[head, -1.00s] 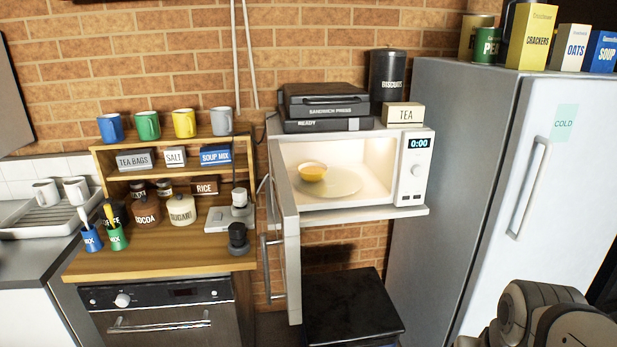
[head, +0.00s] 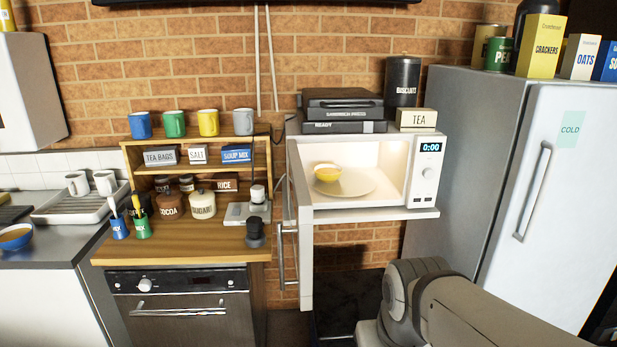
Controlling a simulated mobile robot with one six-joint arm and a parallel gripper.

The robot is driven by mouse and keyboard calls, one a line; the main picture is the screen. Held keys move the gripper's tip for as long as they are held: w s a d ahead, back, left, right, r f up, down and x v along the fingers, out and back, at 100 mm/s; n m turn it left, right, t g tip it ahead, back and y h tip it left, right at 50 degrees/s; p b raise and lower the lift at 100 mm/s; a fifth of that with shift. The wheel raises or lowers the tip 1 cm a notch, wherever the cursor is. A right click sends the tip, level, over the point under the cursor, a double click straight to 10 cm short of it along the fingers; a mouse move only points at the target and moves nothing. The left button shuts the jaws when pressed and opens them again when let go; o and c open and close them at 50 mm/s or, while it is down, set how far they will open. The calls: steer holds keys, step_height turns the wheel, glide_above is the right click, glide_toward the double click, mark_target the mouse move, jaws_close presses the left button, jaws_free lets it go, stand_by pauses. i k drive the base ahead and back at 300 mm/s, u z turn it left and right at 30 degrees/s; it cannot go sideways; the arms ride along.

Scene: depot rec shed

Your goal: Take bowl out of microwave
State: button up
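The microwave (head: 426,195) stands on a wall shelf right of centre, lit inside, with its display reading 0:00. Its door (head: 304,225) is swung open at the left side. A yellow bowl (head: 327,174) sits inside, on the left part of the pale round plate (head: 352,184). My arm shows at the lower right, below and in front of the microwave. The gripper end itself is not visible, so its fingers cannot be seen.
A tall grey fridge (head: 468,150) stands close to the microwave's right. A wooden counter (head: 180,247) with jars and a mug shelf (head: 200,143) is to the left. A sandwich press (head: 343,112) and a tea box (head: 416,118) sit on top of the microwave.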

mark_target(326, 172)
steer(key=z, duration=0.05)
steer(key=i, duration=1)
steer(key=u, duration=0.05)
